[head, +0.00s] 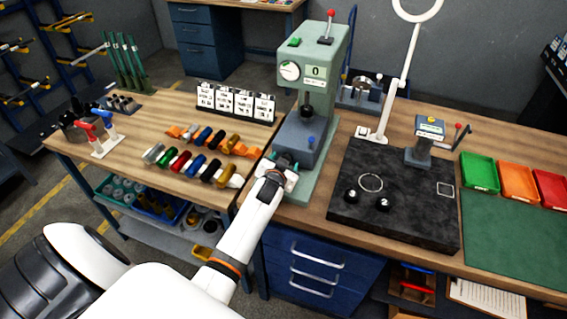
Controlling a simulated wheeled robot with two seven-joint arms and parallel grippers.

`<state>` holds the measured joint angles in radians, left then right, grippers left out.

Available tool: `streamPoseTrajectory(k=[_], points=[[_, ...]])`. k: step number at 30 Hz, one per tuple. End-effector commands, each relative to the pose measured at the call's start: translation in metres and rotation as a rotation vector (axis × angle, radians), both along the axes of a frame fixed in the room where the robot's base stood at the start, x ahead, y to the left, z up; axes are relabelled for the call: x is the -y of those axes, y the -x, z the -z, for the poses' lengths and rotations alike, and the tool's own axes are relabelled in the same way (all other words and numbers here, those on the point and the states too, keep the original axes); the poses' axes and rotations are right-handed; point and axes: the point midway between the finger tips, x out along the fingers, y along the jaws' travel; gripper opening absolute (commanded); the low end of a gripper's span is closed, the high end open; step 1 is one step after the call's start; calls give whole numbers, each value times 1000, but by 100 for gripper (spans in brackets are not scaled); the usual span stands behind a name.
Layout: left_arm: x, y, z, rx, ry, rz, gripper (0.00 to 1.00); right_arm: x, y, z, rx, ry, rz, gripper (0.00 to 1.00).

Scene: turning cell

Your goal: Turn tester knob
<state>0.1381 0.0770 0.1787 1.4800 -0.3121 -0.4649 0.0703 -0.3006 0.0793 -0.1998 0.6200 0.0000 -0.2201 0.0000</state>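The tester (318,60) is a tall grey-green machine on the bench, with a red-tipped lever on top. A round white dial-like knob (289,71) with a dark mark is on its front, left of a display reading 0. My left gripper (283,165) is low in front of the tester, at its base's left front corner, well below and apart from the knob. Its fingertips are small and partly hidden by my wrist, so I cannot tell whether it is open or shut. My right gripper is out of view.
Several coloured cylindrical parts (184,162) lie on the wooden bench left of the tester, before a row of labelled cards (236,103). A black plate (400,215) with small round items and a lamp stand (400,85) are right. Coloured bins (517,181) stand farther right.

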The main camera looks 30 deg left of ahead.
Motion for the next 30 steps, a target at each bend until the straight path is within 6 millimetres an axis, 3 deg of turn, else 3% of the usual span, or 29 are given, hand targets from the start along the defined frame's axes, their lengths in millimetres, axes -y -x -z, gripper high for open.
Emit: streamPoseTrajectory(k=[8,21,30], points=[[4,9,-2,0,0,1,60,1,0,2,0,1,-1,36],[29,78,-30,0,0,1,60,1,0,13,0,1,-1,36],[39,103,-43,0,0,0,60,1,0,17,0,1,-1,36]])
